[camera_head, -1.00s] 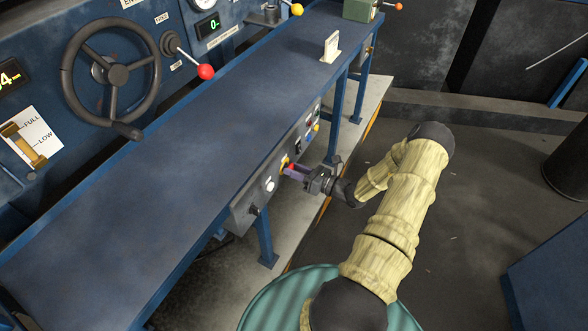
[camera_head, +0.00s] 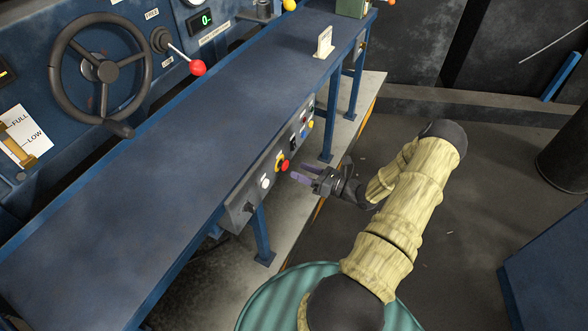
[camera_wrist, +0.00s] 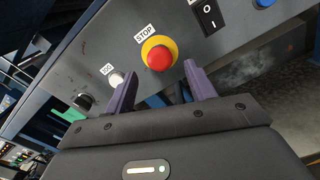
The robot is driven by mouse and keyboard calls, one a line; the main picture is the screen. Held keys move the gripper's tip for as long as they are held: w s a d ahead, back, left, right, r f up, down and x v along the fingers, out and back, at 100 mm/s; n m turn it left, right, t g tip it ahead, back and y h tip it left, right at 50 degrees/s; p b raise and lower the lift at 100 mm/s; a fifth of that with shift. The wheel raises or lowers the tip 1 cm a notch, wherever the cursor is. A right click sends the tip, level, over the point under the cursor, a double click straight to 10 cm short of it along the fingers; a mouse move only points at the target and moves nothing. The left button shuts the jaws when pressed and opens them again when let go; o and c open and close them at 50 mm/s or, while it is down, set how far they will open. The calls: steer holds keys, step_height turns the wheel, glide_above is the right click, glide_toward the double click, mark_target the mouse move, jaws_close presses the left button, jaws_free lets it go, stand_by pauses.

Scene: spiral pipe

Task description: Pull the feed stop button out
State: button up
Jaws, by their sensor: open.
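The feed stop button (camera_head: 284,165) is a red mushroom button with a yellow collar on the grey panel along the bench's front edge. In the wrist view the red button (camera_wrist: 160,58) sits under a STOP label, ahead of and between my finger lines. My gripper (camera_head: 298,172) is open and empty, its purple fingers pointing at the panel, a short way off the button. In the wrist view the two fingers (camera_wrist: 158,82) stand apart, one on each side below the button. Whether the button is pushed in or out I cannot tell.
A bench leg (camera_head: 262,236) stands below left.

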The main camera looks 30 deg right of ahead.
steer(key=b+v, duration=0.2)
steer(key=v, duration=1.1)
steer(key=shift+w+a, duration=0.1)
steer(key=s+a+r+n+g+p, duration=0.1)
steer(key=a+r+n+g, duration=0.3)
steer(key=a+n+g, duration=0.35)
steer(key=s+a+r+n+g+p, duration=0.1)
steer(key=a+r+n+g, duration=0.3)
steer(key=a+n+g, duration=0.35)
steer(key=s+a+r+n+t+h+p, duration=0.1)
steer(key=a+r+n+t+h+p, duration=0.1)
steer(key=a+r+n+h, duration=0.8)
step_height(320, 180, up, 5)
steer(key=n+p, duration=0.1)
steer(key=n, duration=0.7)
steer(key=shift+s+a+f+n+t, duration=0.2)
steer(key=shift+s+n+t, duration=0.1)
steer(key=shift+s+n, duration=0.1)
